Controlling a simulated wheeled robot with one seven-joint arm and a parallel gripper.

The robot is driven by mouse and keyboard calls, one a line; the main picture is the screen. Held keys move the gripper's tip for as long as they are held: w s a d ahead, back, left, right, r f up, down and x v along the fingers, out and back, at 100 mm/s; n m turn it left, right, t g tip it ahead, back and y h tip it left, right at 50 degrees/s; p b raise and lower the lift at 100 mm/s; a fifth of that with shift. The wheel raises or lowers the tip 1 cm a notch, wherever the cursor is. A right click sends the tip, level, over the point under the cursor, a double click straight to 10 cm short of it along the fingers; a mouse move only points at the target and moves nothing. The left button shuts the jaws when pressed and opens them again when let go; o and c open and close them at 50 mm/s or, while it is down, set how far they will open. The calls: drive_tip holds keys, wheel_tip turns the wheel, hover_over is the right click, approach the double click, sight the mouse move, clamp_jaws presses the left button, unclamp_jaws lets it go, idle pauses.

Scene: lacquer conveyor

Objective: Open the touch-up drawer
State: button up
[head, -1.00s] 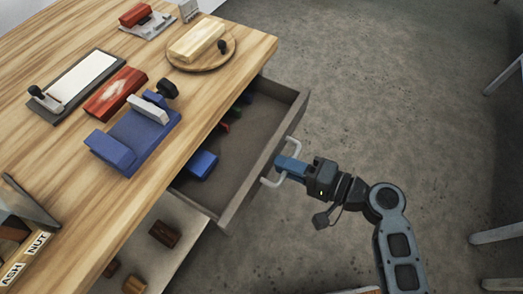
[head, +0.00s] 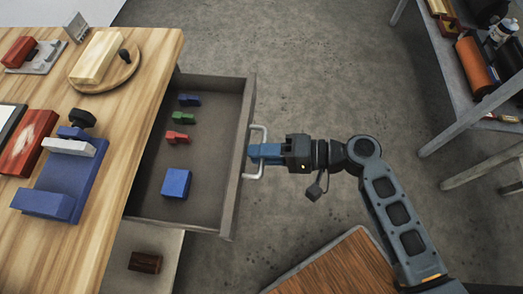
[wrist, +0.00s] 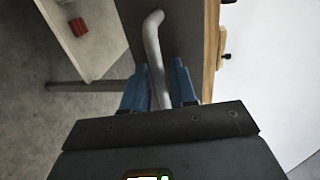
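The touch-up drawer (head: 237,190) is pulled well out from under the wooden workbench.
The workbench top (head: 120,120) holds a blue fixture (head: 62,180), a red block (head: 28,142) and a round board (head: 105,75). A lower shelf (head: 150,240) is below the drawer. A grey rack (head: 465,115) stands at the right. Bare floor (head: 330,70) lies between.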

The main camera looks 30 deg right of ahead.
drive_tip(key=shift+o, duration=0.3)
drive_tip(key=v, duration=0.8)
drive_tip(key=shift+b, duration=0.3)
